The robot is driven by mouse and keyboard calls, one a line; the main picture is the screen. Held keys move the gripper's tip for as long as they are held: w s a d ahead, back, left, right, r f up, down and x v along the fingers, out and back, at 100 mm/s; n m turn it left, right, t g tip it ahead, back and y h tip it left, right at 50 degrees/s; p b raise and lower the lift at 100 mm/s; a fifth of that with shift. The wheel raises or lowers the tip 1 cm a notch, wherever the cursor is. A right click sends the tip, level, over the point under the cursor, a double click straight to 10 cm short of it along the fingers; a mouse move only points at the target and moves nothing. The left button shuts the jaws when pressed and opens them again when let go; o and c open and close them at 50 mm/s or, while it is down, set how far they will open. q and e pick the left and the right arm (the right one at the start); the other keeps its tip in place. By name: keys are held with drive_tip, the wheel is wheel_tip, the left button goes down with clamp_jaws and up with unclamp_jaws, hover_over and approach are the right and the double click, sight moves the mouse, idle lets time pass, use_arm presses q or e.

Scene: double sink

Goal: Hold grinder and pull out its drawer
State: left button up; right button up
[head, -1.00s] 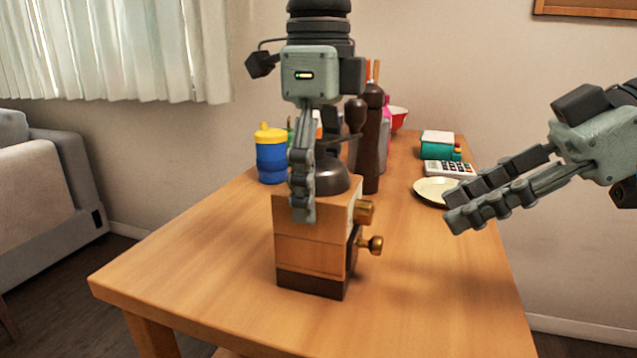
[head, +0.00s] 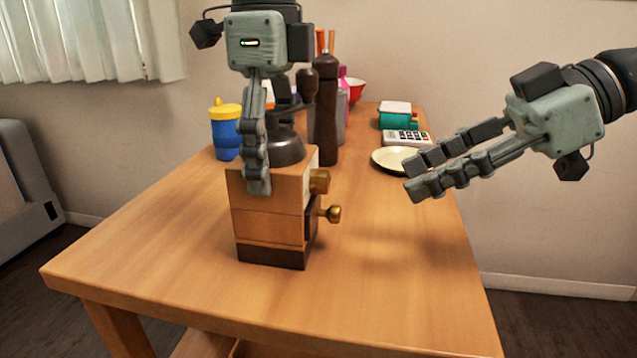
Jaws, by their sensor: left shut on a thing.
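The grinder (head: 268,223) stands upright on the table, a wooden box with a dark base and a dark dome on top. Its right face carries two brass knobs: an upper one (head: 320,181) and a lower one, the drawer knob (head: 331,213). The drawer front is seen almost edge-on, and I cannot tell whether it is open. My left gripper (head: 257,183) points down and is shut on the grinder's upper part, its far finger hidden. My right gripper (head: 413,179) is empty, to the right of the knobs and apart from them; its fingers overlap, so its opening is unclear.
A blue cup with a yellow lid (head: 226,130) stands behind the grinder's left side. A tall dark mill (head: 326,115) stands behind it. A pale plate (head: 388,160), a calculator (head: 407,138) and a teal box (head: 394,117) lie at the back right. The table's front (head: 380,290) is clear.

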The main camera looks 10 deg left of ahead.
sight(340, 211)
drive_tip(key=a+f, duration=0.2)
drive_tip(key=a+f+y, duration=0.1)
drive_tip(key=a+f, duration=0.1)
drive_tip(key=a, duration=0.1)
drive_tip(key=a+f+y, duration=0.1)
drive_tip(key=a+f, duration=0.1)
drive_tip(key=a, duration=0.1)
drive_tip(key=shift+w+a, duration=0.1)
drive_tip(key=shift+a, duration=0.15)
drive_tip(key=shift+c, duration=0.4)
clamp_jaws()
